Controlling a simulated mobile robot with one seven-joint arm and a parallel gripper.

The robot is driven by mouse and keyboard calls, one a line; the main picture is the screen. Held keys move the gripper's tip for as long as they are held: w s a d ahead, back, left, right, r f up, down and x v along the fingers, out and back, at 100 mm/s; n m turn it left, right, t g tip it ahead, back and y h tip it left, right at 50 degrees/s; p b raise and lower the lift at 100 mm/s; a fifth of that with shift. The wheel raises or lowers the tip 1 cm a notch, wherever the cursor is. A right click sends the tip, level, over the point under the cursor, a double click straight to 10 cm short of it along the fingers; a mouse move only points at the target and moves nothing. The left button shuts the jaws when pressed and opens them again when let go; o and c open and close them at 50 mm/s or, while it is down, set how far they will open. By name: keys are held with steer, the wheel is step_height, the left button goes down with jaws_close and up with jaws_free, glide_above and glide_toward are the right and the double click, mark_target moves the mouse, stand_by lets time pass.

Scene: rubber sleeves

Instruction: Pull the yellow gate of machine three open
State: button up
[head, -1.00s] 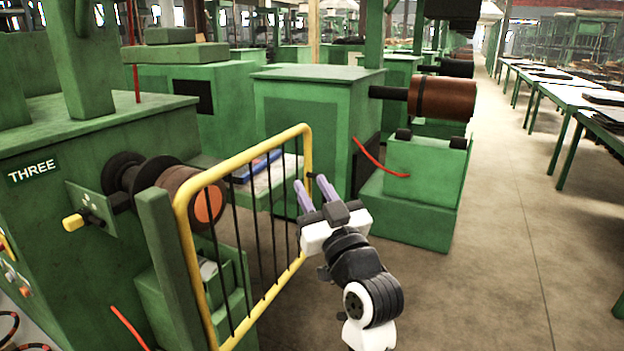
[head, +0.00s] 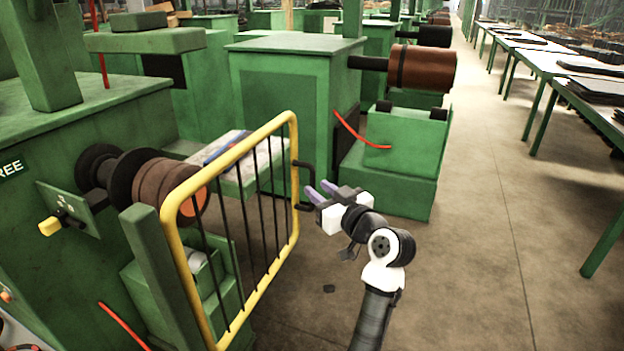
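The gate is a yellow tube frame (head: 232,153) with black upright bars, hinged at a green post (head: 162,273) beside machine three (head: 60,130). Its far end stands out toward the aisle. A black handle (head: 311,172) sticks out from its far upright. My gripper (head: 318,188), with purple fingers, is just right of the handle. The fingers are spread with nothing seen between them, and the handle shows almost whole beside them. I cannot tell whether a fingertip touches it. The machine's sign is cut by the left picture edge, with only "REE" showing.
A brown roller (head: 170,188) and a yellow knob (head: 50,226) sit on the machine behind the gate. Another green machine (head: 290,100) stands beyond. Bare concrete floor (head: 480,240) lies open to the right, up to a row of tables (head: 545,62).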

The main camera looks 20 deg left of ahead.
mark_target(314, 186)
steer(key=shift+p+x, duration=0.3)
steer(key=shift+x, duration=1.55)
jaws_close()
